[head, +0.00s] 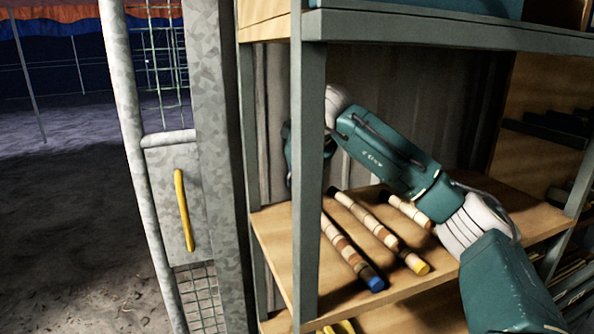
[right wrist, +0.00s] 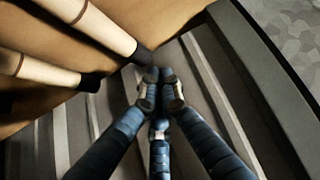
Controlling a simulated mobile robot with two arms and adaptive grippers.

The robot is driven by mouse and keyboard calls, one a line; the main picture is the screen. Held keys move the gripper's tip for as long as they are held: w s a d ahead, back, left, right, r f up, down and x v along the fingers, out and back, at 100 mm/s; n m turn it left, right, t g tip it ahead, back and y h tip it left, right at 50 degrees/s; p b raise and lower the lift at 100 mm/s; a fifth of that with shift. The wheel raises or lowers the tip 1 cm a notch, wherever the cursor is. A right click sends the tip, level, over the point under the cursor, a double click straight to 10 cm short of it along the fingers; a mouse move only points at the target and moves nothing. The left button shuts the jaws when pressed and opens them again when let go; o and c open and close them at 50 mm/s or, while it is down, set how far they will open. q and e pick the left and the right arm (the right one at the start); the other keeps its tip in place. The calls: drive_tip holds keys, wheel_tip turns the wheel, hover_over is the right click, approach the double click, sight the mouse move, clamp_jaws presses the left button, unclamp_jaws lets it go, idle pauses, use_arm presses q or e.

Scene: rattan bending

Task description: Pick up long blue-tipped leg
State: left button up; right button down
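The long blue-tipped leg (head: 349,254) lies on the wooden shelf, its blue end toward the front edge. The shelf post hides its far end. My right arm reaches in from the right, above the legs. My right gripper is mostly hidden behind the post in the head view. In the right wrist view my right gripper (right wrist: 157,82) has its fingertips together with nothing seen between them. Two legs with dark ends show at the upper left there, apart from the fingers; I cannot tell which is blue-tipped. My left gripper is not in view.
A yellow-tipped leg (head: 381,232) lies beside the blue-tipped one, and a third leg (head: 407,211) lies partly behind my arm. The grey post (head: 309,170) stands in front of the shelf (head: 275,232). A metal gate with a yellow handle (head: 184,211) is at the left.

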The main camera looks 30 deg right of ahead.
drive_tip(key=x, duration=0.3)
drive_tip(key=shift+w+f, duration=0.3)
drive_tip(key=shift+w+d+f, duration=0.1)
drive_tip(key=shift+f, duration=0.05)
drive_tip(key=shift+s, duration=0.2)
drive_tip(key=s, duration=0.2)
drive_tip(key=s+a, duration=0.1)
drive_tip(key=s, duration=0.3)
drive_tip(key=shift+s+a+b, duration=0.25)
drive_tip(key=shift+a+b, duration=0.05)
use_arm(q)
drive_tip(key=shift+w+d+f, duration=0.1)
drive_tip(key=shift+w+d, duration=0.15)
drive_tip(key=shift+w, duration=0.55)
use_arm(e)
drive_tip(key=shift+w, duration=0.1)
